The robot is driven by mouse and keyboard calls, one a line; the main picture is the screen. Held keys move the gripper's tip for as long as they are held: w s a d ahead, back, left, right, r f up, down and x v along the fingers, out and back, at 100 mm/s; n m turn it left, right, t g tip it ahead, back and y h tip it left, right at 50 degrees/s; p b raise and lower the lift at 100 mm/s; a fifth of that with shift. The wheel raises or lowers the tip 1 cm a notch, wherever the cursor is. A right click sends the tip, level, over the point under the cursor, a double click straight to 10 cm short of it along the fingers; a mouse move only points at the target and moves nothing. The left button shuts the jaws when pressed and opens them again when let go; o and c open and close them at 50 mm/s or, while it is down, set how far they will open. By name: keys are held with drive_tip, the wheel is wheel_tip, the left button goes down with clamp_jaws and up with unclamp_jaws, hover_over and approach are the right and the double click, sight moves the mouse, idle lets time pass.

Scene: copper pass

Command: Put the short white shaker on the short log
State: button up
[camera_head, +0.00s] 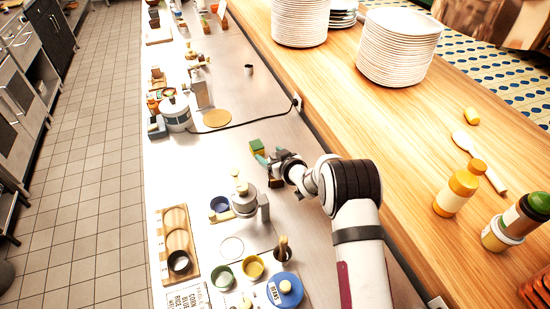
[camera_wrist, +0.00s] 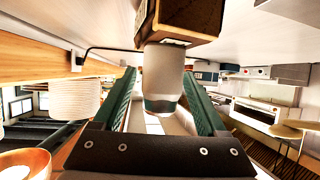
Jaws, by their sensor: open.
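The short white shaker (camera_wrist: 163,78), with a dark green band at one end, shows between the two green fingers of my gripper (camera_wrist: 160,88) in the wrist view. My gripper is open, with a finger on either side of the shaker. A brown wooden block (camera_wrist: 192,18), which looks like the short log, is beyond the fingers at the top edge. The shaker's far end meets or overlaps it; I cannot tell whether it rests on it. In the head view my gripper (camera_head: 270,158) is low over the steel counter, and I cannot make out the shaker there.
Plate stacks (camera_head: 398,48) stand on the raised wooden shelf (camera_head: 350,110). A black cord (camera_head: 250,125) crosses the steel counter.

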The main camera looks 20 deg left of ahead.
drive_tip(key=s+d+r+m+h, duration=0.3)
drive_tip(key=s+d+r, duration=0.15)
drive_tip(key=d, duration=0.55)
drive_tip(key=s+d+r+m+h, duration=0.3)
drive_tip(key=d+r, duration=0.2)
drive_tip(key=d, duration=0.5)
drive_tip(key=s+d+r+m+h, duration=0.3)
drive_tip(key=s+d+r, duration=0.1)
drive_tip(key=d, duration=0.6)
drive_tip(key=s+d+r+m+g, duration=0.2)
drive_tip(key=s+m+g, duration=0.1)
drive_tip(key=s, duration=1.1)
drive_tip(key=s+d+r+m+g, duration=0.1)
drive_tip(key=s+m+g, duration=0.3)
drive_tip(key=s, duration=1)
drive_tip(key=shift+d+r+g+y, duration=0.3)
drive_tip(key=shift+d+r+g, duration=0.05)
drive_tip(key=shift+d+g, duration=0.15)
